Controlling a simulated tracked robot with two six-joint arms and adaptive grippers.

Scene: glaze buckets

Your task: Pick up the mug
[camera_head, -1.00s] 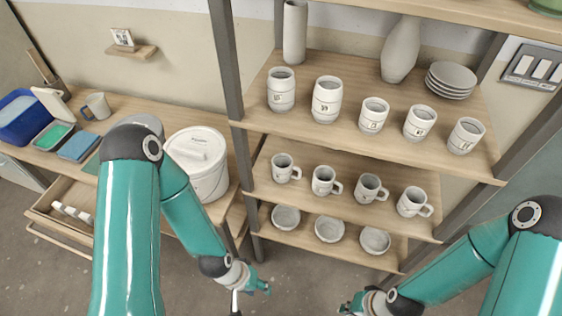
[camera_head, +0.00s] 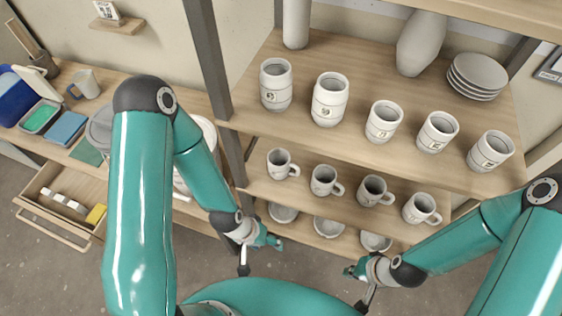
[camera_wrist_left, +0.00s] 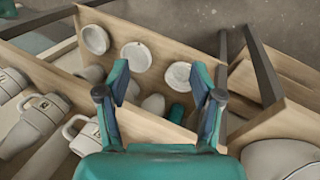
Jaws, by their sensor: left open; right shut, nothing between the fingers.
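Several white mugs with handles stand on the middle shelf in the head view: a leftmost one (camera_head: 279,163), two in the middle (camera_head: 323,180) (camera_head: 373,190), and a rightmost one (camera_head: 420,208). Another mug (camera_head: 86,83), with a blue handle, stands on the bench at the left. My left gripper (camera_head: 260,252) is open and empty, in front of and below the shelf mugs. In the left wrist view its fingers (camera_wrist_left: 162,80) are spread, with mugs (camera_wrist_left: 80,130) at the left, outside them. My right gripper (camera_head: 359,284) is shut and empty, below the rightmost shelf mugs.
Handleless cups (camera_head: 329,98), vases (camera_head: 421,42) and stacked plates (camera_head: 477,76) fill the upper shelf. Bowls (camera_head: 328,228) sit on the lower shelf. A dark post (camera_head: 207,60) edges the rack. A white bucket (camera_head: 205,135) is partly behind my left arm. An open drawer (camera_head: 50,215) juts out.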

